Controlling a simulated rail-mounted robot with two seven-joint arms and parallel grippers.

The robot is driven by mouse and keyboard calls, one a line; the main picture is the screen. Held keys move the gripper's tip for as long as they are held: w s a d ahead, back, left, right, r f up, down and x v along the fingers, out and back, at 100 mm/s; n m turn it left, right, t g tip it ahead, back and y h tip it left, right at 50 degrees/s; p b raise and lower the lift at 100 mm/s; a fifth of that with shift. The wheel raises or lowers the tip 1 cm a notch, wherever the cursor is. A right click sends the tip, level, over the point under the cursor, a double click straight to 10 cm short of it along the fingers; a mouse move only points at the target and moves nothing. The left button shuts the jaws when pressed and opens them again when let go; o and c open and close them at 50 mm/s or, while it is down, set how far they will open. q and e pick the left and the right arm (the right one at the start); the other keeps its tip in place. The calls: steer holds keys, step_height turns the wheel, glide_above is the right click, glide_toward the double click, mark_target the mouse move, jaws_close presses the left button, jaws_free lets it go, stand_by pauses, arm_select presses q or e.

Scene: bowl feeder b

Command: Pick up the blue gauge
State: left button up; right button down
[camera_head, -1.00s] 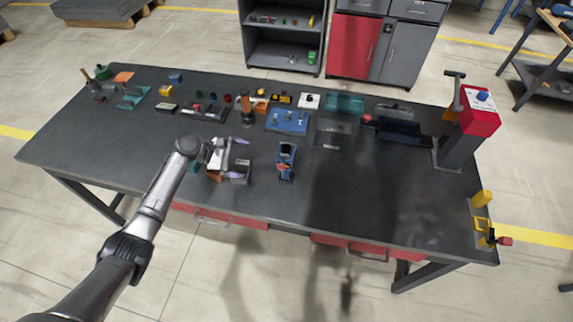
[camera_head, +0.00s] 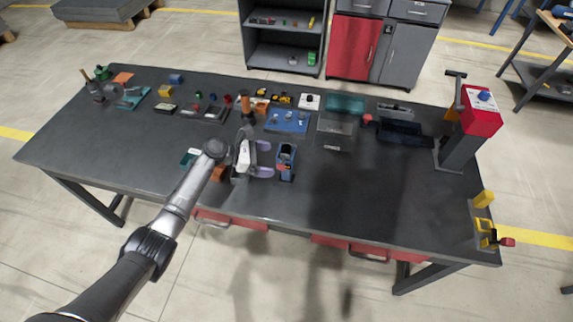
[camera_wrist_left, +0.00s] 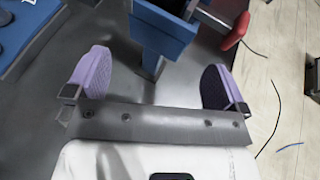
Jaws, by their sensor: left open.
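The blue gauge (camera_head: 287,151), as I take it, is a small upright blue piece with a dark top, near the middle front of the table. In the left wrist view the blue gauge (camera_wrist_left: 164,38) appears just beyond the fingertips, between their lines. My left gripper (camera_head: 267,159) is just left of it, with its purple finger pads spread and pointing at it. The wrist view shows the left gripper (camera_wrist_left: 158,82) open, with nothing between the pads. The gauge's far side is hidden. My right gripper does not show.
A blue tray with small knobs (camera_head: 289,120) lies behind the gauge. Several small parts line the back of the dark table (camera_head: 340,195). A red-topped press (camera_head: 478,118) stands at the right. The table right of the gauge is clear. A red-tipped part (camera_wrist_left: 236,30) shows beside the gauge.

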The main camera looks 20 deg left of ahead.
arm_select(q)
steer(key=shift+b+x, duration=0.5)
steer(key=shift+x, duration=2.4)
steer(key=shift+s, duration=0.15)
steer(key=shift+f, duration=0.1)
steer(key=c, duration=1.3)
